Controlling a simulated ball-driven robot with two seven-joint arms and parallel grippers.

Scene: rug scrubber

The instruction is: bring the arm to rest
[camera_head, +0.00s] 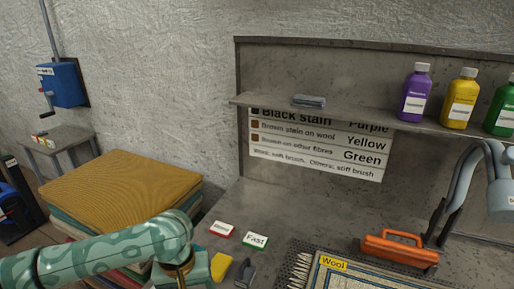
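My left arm (105,252), patterned in green, comes in from the left and bends down at its wrist (172,236) near the front edge of the grey bench. It is in front of the stack of rugs. The gripper's fingertips are hidden or out of the frame, so its opening cannot be told. My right arm and gripper are not in view.
A rug (350,279) labelled "Wool" lies on the bench (310,220). An orange-handled tool (400,249), two cards (255,240) and a yellow block (221,266) lie near it. Purple (415,95), yellow (460,100) and green bottles stand on the shelf. Rugs (125,190) are stacked left.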

